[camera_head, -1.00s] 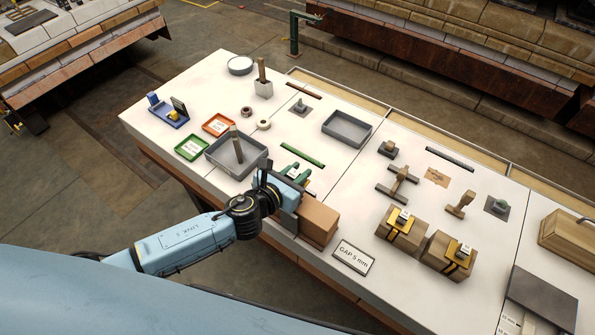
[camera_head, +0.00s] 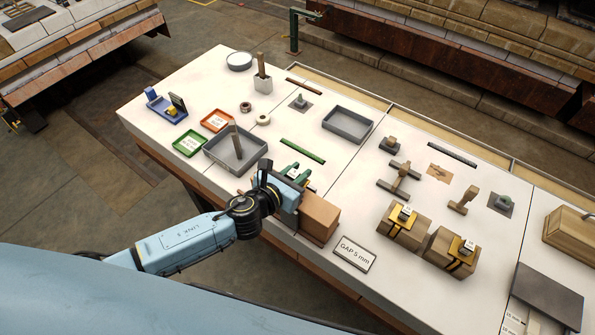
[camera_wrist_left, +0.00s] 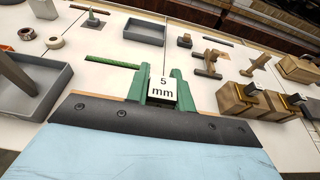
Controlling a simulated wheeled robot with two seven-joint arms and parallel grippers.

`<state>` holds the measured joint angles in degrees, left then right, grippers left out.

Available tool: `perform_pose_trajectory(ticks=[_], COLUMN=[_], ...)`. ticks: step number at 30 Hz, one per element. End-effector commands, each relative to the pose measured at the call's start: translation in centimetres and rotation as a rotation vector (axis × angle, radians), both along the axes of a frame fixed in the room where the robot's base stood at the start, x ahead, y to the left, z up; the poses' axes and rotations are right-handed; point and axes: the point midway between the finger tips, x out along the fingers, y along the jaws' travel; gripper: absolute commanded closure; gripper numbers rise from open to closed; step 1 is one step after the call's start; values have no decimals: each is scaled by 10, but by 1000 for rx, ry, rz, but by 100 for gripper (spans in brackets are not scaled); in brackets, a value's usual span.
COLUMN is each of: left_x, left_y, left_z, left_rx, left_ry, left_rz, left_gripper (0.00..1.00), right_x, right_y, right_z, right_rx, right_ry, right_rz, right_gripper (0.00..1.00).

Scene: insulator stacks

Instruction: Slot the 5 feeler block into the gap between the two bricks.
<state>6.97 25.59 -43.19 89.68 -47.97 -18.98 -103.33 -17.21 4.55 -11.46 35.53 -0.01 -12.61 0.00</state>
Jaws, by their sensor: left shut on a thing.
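My left gripper (camera_head: 297,174) has green fingers and is shut on the feeler block, a small white block (camera_wrist_left: 163,93) marked "5 mm" in the wrist view. A plain reddish-brown brick (camera_head: 319,214) stands on the table just beside and below the gripper. Narrow brown edges (camera_wrist_left: 103,97) show behind the black gripper bar in the wrist view. My gripper and wrist cover that spot, so I cannot make out the second brick or the gap, nor whether the block touches a brick. My right gripper is not in view.
A "GAP 5 mm" sign (camera_head: 355,253) lies right of the brick. Two wooden blocks with yellow straps (camera_head: 402,228) (camera_head: 449,256) stand farther right. A grey tray (camera_head: 254,162) with an upright post is left of my gripper. A green strip (camera_head: 302,151) lies behind it.

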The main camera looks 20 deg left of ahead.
Motion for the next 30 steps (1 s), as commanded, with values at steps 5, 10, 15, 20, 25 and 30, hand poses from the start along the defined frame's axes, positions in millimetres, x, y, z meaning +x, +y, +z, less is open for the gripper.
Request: perform_pose_trajectory(ticks=[5, 10, 15, 20, 25, 30], left_x=[0, 0, 0, 0, 0, 0], left_y=[0, 0, 0, 0, 0, 0], left_z=[-5, -9, -14, -18, -22, -26], left_rx=[0, 0, -1, -1, -1, -1], left_ry=[-1, -1, -1, 0, 0, 0], left_rz=[0, 0, 0, 0, 0, 0], left_gripper=[100, 100, 100, 100, 100, 100], right_x=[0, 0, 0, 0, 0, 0], right_y=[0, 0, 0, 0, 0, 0], right_z=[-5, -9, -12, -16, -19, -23], right_rx=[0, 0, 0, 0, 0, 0], right_ry=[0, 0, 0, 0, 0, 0], right_rz=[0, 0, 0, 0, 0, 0], right_gripper=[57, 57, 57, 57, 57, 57])
